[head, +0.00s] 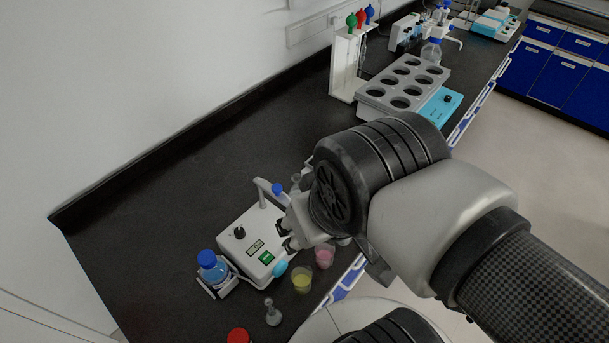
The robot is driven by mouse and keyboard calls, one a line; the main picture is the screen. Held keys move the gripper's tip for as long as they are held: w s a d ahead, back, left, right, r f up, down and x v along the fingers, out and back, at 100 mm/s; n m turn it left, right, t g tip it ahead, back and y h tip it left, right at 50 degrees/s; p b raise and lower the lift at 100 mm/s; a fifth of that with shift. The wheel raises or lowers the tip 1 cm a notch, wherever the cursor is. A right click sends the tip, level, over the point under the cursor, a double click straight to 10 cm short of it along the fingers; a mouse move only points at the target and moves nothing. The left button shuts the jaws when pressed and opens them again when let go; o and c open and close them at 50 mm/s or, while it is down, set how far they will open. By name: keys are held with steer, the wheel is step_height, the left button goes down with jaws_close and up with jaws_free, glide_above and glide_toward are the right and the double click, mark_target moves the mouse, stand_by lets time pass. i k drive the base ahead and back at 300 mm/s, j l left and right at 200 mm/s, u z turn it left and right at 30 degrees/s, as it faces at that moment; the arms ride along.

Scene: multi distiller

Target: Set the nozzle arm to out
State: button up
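The white distiller unit (240,236) stands near the front left of the black bench, with a black knob, a small display and a green switch on its top. A thin white arm on a post (263,192), which looks like the nozzle arm, rises at its back right corner and reaches right towards my gripper. My gripper (286,234) is at the unit's right side, with its two dark fingertips apart. I see nothing clearly held between them. My wrist and gripper body hide the far end of the nozzle arm, so its exact setting cannot be told.
A blue-capped bottle (211,267) sits at the unit's left. Cups of yellow (302,278) and pink liquid (324,256) and a small flask (272,312) stand close in front. A grey rack with round holes (404,84) is farther back. The bench's left part is clear.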

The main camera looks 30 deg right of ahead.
mark_target(274, 189)
steer(key=k+j+z, duration=0.25)
steer(key=z, duration=0.25)
steer(key=k+j+z, duration=0.2)
steer(key=z, duration=0.3)
steer(key=k+l, duration=0.05)
steer(key=k, duration=0.05)
